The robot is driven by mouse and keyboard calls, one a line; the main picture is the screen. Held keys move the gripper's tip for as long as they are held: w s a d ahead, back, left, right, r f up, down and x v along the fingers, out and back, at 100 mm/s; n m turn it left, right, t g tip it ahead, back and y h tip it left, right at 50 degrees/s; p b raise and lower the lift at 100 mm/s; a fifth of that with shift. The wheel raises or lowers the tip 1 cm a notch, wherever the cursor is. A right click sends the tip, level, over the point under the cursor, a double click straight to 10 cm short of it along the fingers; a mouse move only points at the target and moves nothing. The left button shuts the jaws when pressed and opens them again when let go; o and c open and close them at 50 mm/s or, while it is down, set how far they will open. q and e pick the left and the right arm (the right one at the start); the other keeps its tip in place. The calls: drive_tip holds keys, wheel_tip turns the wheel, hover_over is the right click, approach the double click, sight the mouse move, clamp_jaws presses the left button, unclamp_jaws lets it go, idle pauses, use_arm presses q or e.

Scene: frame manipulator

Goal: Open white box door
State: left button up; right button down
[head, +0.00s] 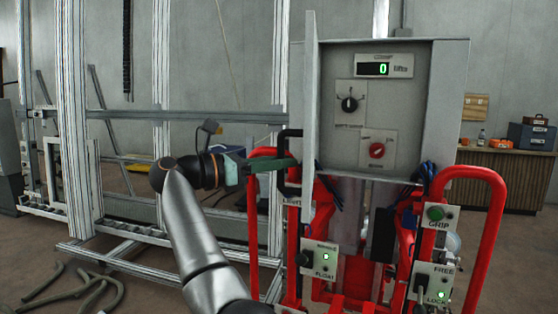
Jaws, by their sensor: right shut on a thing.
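The white box (448,95) stands at centre right, above a red frame. Its door (311,110) is hinged on the left and stands swung open toward me, seen nearly edge-on. Inside, the box's panel (370,110) shows a green "0" display, a black knob and a red knob. A black handle (289,134) sticks out from the door's left side. My right gripper (282,164) is left of the door, with its fingers shut on the handle. The fingertips are small and partly merge with the dark handle. My left gripper is not in view.
Red tubular handles (485,173) rise on both sides below the box. Switch plates (318,259) sit on the frame. A metal profile frame (165,120) stands at left. Hoses (85,290) lie on the floor. A workbench (505,178) with toolboxes stands at far right.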

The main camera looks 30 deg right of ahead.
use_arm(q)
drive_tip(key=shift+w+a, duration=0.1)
use_arm(e)
drive_tip(key=shift+w+r, duration=0.1)
idle(0.3)
drive_tip(key=c, duration=0.8)
unclamp_jaws()
drive_tip(key=shift+c, duration=0.2)
